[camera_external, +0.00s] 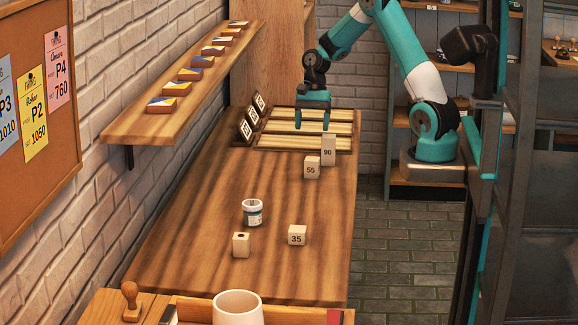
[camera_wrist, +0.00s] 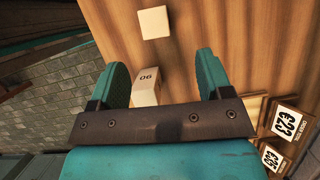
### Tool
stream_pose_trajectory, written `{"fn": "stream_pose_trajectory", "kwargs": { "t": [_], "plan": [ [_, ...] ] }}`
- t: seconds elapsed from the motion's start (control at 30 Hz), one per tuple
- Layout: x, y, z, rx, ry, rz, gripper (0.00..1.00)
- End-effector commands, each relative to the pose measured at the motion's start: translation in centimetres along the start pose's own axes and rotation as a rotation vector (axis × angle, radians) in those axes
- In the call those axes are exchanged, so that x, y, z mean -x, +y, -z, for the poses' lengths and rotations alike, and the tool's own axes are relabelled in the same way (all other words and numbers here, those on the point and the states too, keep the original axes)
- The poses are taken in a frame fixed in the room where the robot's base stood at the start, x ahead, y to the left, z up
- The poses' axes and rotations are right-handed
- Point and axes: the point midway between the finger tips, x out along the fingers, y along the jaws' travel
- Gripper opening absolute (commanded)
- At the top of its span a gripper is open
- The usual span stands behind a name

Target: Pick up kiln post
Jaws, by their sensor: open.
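Several pale kiln posts stand on the wooden table. The tall one marked 90 (camera_external: 328,150) is at the table's right edge, beside the slatted tray. The shorter one marked 55 (camera_external: 312,168) is just nearer the camera. One marked 35 (camera_external: 297,235) stands farther forward. My gripper (camera_external: 312,122) is open and empty, above the tray and up-left of the 90 post. In the wrist view, the 90 post (camera_wrist: 147,88) shows between the spread fingers (camera_wrist: 163,73), closer to the left finger. A plain post top (camera_wrist: 154,22) lies beyond the fingertips.
A pale block with a dark spot (camera_external: 241,245) and a white jar (camera_external: 252,212) stand on the front table. The slatted tray (camera_external: 346,129) has upright cards (camera_external: 246,130) at its left. A wall shelf (camera_external: 150,121) overhangs the left side. The middle table is clear.

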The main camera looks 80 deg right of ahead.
Motion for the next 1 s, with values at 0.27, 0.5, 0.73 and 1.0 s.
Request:
{"fn": "stream_pose_trajectory", "kwargs": {
  "t": [0.27, 0.5, 0.73, 1.0],
  "plan": [
    [-6.0, 0.1, -0.1, 0.003, -0.002, -0.004, 0.72],
    [-7.8, 0.1, -0.1, 0.003, 0.0, -0.001, 0.72],
    [-11.2, 0.9, 0.0, 0.004, -0.002, -0.004, 0.72],
    [-12.7, 0.8, 0.0, 0.004, 0.001, 0.001, 0.72]
  ]
}}
